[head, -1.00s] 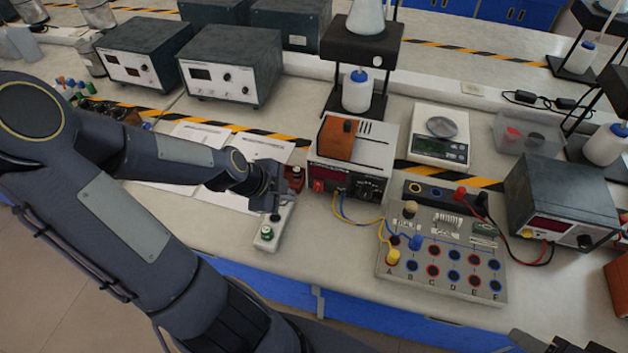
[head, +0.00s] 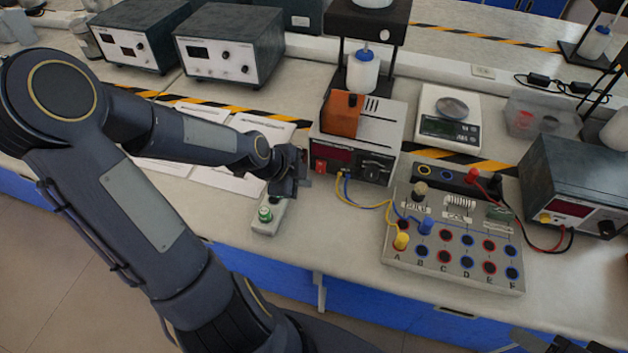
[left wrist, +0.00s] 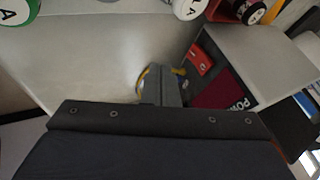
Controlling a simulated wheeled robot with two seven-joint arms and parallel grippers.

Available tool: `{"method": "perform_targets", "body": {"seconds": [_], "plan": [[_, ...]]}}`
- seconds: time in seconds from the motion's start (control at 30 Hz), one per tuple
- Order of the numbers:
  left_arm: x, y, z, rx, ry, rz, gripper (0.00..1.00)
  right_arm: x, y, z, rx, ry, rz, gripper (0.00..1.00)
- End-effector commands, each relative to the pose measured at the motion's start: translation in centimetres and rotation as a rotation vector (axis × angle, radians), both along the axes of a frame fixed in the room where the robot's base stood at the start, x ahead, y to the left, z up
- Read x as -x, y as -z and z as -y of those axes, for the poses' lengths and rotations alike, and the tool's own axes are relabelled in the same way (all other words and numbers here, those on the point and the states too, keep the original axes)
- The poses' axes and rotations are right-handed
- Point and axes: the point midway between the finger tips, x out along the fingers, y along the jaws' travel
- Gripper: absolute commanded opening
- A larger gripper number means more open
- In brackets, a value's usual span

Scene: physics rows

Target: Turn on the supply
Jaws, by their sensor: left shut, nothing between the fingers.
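The supply (head: 358,133) is a pale box with an orange part on top, a dark red display and a round dial (head: 375,170). Its red switch (head: 319,166) sits low at the left of its front. In the left wrist view the switch (left wrist: 200,60) is beside the display (left wrist: 212,92). My left gripper (head: 303,165) is shut and empty, just left of the switch. Its fingers (left wrist: 168,84) point toward the supply's front; I cannot tell whether they touch it. Dark parts at the bottom right edge may be my right gripper (head: 562,343); its jaws cannot be made out.
A small box with a green button (head: 265,215) lies below my left gripper. Yellow and blue leads run from the supply to a socket panel (head: 455,245) at its right. A scale (head: 448,118) and a second supply (head: 575,185) stand farther right. Papers lie behind my left arm.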

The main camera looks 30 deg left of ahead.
Motion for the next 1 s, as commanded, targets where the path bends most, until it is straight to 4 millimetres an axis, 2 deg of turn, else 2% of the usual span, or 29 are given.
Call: {"method": "perform_targets", "body": {"seconds": [0.03, 0.2, 0.3, 0.5, 0.9, 1.0], "plan": [[-0.4, 1.0, 0.3, 0.000, 0.006, 0.001, 0.00, 0.0, 1.1, 0.0, 0.000, 0.000, 0.000, 0.49], [-1.5, 2.7, 0.9, 0.001, 0.005, 0.000, 0.00, 0.0, 2.2, 0.0, 0.000, 0.000, 0.000, 0.49], [-3.1, 2.4, 0.4, 0.001, 0.002, 0.003, 0.00, 0.0, 2.0, 0.0, 0.000, 0.000, 0.000, 0.49], [-4.9, 2.6, -0.1, 0.002, 0.001, 0.001, 0.00, 0.0, 1.8, 0.0, 0.000, 0.000, 0.001, 0.49], [-5.3, 2.7, -0.3, 0.001, -0.001, 0.000, 0.00, 0.0, 1.9, 0.0, 0.000, 0.000, 0.000, 0.49], [-5.7, 3.1, -0.4, 0.001, 0.000, 0.001, 0.00, 0.0, 2.5, 0.0, 0.000, 0.000, 0.000, 0.49]]}}
